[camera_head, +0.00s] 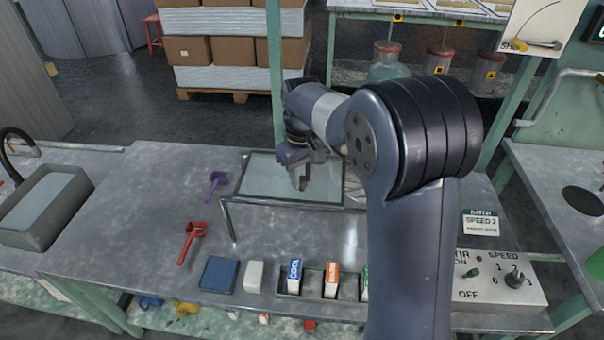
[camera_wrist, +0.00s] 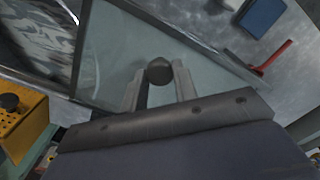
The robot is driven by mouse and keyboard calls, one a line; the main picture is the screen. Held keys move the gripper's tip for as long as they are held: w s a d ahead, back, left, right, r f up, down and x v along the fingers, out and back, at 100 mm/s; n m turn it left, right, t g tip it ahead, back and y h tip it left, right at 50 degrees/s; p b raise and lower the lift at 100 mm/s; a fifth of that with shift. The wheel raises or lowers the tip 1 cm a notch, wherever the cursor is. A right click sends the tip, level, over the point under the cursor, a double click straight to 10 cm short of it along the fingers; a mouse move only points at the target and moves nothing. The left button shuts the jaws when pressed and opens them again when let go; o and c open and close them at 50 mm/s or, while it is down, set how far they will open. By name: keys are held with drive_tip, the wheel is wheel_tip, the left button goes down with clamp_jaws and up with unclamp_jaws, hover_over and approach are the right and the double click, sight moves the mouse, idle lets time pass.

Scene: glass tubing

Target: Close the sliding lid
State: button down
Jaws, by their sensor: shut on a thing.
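The sliding lid looks like a pale glass panel (camera_head: 265,180) in a metal frame on the bench, and it fills the middle of the wrist view (camera_wrist: 115,65). A dark round knob (camera_wrist: 159,71) stands on the panel. My gripper (camera_head: 302,182) is over the panel's right part in the head view. In the wrist view my gripper (camera_wrist: 160,82) has its two fingers on either side of the knob, shut on it. A swirled whitish area (camera_wrist: 42,35) shows beyond the panel's edge, mostly hidden by my arm in the head view.
A purple scoop (camera_head: 215,186) and a red scoop (camera_head: 190,240) lie left of the frame. A blue block (camera_head: 218,274), a white block (camera_head: 254,276) and a tray of labelled items (camera_head: 292,285) line the front. A switch panel (camera_head: 495,280) is at right.

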drive_tip(key=shift+d, duration=0.1)
drive_tip(key=s+d+p, duration=0.1)
drive_tip(key=s+d, duration=0.1)
drive_tip(key=d, duration=0.9)
drive_tip(key=s+d+p, duration=0.1)
drive_tip(key=s+d, duration=0.1)
drive_tip(key=d, duration=0.8)
drive_tip(key=shift+d, duration=0.35)
drive_tip(key=shift+s, duration=0.1)
drive_tip(key=c, duration=1.1)
unclamp_jaws()
drive_tip(key=shift+d, duration=0.1)
wheel_tip(320, 180, up, 11)
drive_tip(key=p, duration=0.1)
drive_tip(key=shift+f, duration=0.1)
